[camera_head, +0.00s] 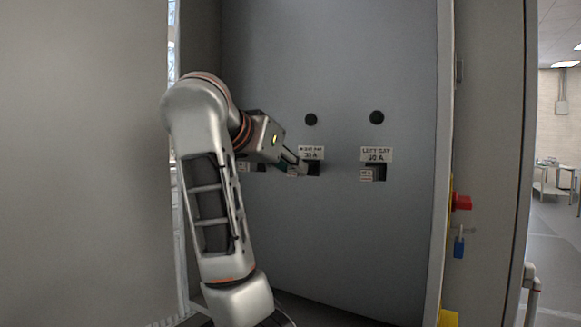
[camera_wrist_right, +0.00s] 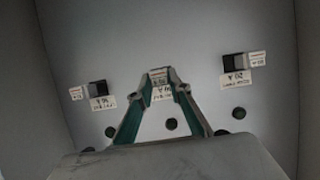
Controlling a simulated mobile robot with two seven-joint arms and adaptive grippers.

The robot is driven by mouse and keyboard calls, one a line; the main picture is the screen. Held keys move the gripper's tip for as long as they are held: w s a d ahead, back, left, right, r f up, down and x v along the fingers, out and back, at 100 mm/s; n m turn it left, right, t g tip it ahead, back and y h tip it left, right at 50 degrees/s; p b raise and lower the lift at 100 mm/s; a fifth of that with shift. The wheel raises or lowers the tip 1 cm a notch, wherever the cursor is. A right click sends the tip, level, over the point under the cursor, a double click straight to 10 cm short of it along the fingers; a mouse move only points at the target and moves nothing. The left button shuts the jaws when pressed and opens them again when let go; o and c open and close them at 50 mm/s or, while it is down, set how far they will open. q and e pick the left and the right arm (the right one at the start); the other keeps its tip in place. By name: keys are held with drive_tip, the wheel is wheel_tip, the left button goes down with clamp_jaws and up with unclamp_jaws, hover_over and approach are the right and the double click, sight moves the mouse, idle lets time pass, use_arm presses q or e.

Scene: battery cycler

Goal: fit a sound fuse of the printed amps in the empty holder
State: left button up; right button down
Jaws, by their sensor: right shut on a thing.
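My right gripper (camera_head: 302,165) reaches in from the left and is shut on a small fuse at the middle holder. In the wrist view, the fingertips (camera_wrist_right: 160,86) close around this white-labelled fuse (camera_wrist_right: 158,74). The middle holder's dark opening (camera_head: 313,169) shows beside the fingers, under a printed label (camera_head: 311,153) that seems to read 30 A. I cannot tell how deep the fuse sits. The right-hand holder (camera_head: 381,173) shows a dark opening under a label (camera_head: 376,154) reading LEFT BAY, seemingly 30 A. My left gripper is out of view.
Two round black knobs (camera_head: 311,119) (camera_head: 377,117) sit above the labels on the grey panel (camera_head: 270,60). A red knob (camera_head: 461,202) and a blue padlock (camera_head: 459,247) are on the cabinet's right edge. The panel's lower part is clear.

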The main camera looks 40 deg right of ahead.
drive_tip(key=shift+w+d, duration=0.3)
drive_tip(key=shift+d, duration=0.4)
idle(0.8)
drive_tip(key=c, duration=1.8)
unclamp_jaws()
drive_tip(key=shift+a, duration=0.1)
drive_tip(key=v, duration=1.2)
drive_tip(key=shift+s, duration=0.1)
